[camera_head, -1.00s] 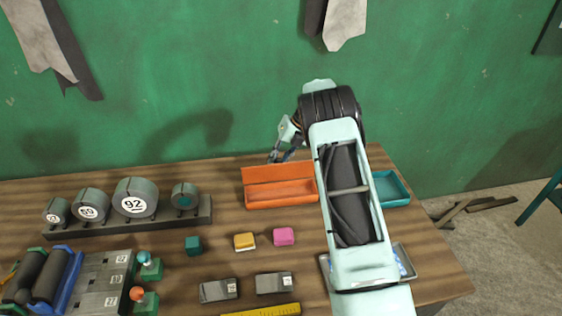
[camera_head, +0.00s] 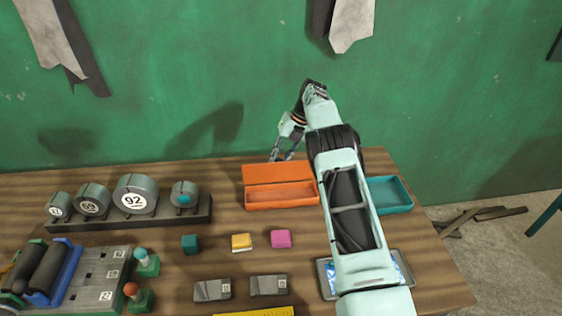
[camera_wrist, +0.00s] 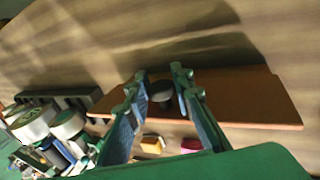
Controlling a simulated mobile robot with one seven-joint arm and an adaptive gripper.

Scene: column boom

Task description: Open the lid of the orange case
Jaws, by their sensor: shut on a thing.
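The orange case (camera_head: 284,203) stands open on the wooden table, its inside showing empty. Its lid (camera_head: 276,174) is raised at the case's back edge, tilted up. In the wrist view the lid (camera_wrist: 262,100) is a broad orange-brown panel. My gripper (camera_head: 283,155) is just behind the lid's top edge in the head view. In the wrist view its fingers (camera_wrist: 158,84) stand on either side of a dark round knob (camera_wrist: 161,92) at the lid. Whether both fingers touch the knob is hard to see there.
A teal tray (camera_head: 408,196) lies right of the case, beyond my arm. A yellow block (camera_head: 241,242), a pink block (camera_head: 281,239) and a teal block (camera_head: 190,244) lie in front. A weight rack (camera_head: 130,222) is at left. The green wall (camera_head: 220,80) rises close behind.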

